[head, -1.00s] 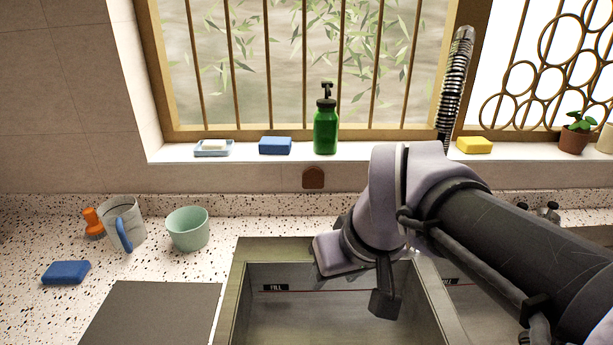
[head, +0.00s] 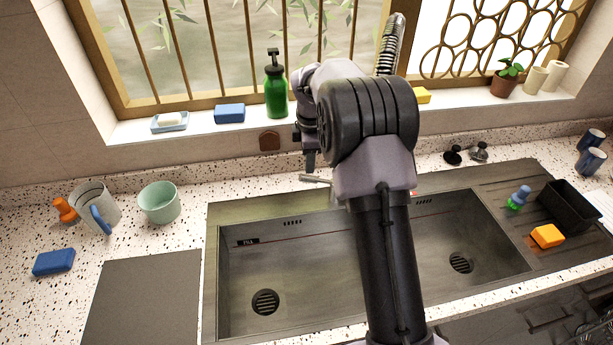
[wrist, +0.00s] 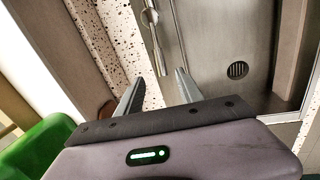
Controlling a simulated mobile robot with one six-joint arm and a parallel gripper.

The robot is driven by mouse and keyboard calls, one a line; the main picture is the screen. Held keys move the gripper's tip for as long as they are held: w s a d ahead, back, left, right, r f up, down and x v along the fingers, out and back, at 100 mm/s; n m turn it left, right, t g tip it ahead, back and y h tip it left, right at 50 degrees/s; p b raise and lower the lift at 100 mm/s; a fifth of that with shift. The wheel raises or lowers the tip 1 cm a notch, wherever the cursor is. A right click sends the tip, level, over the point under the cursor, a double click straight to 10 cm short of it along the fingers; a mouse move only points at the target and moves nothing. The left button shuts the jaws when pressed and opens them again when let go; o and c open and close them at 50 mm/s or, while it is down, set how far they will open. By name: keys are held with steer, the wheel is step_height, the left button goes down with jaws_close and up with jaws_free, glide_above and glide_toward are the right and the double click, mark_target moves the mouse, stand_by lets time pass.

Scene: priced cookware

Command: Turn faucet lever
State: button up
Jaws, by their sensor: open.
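The faucet's coiled metal neck (head: 391,45) rises behind my arm at the back of the sink; the faucet's base is hidden by my arm. A thin silver lever (head: 316,178) sticks out to the left beside my arm, over the sink's back rim. In the wrist view, the slim silver lever (wrist: 157,50) runs from a round end at the top toward the gap between my fingers. My gripper (wrist: 160,85) is open and empty, with a finger on either side of that gap. It points down in the head view (head: 309,160), just above the lever; contact cannot be told.
A green soap bottle (head: 276,88) stands on the sill close to my gripper and fills the wrist view's lower left. A blue sponge (head: 230,113) and soap dish (head: 170,122) sit left. The double sink (head: 211,270) is empty; a mug (head: 97,207) and bowl (head: 159,203) stand left.

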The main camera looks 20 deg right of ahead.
mark_target(308, 176)
steer(key=f, duration=0.2)
steer(key=w+f+b, duration=0.1)
steer(key=f, duration=0.5)
steer(key=shift+w+d+f, duration=0.2)
steer(key=shift+f, duration=0.05)
jaws_close()
stand_by(0.9)
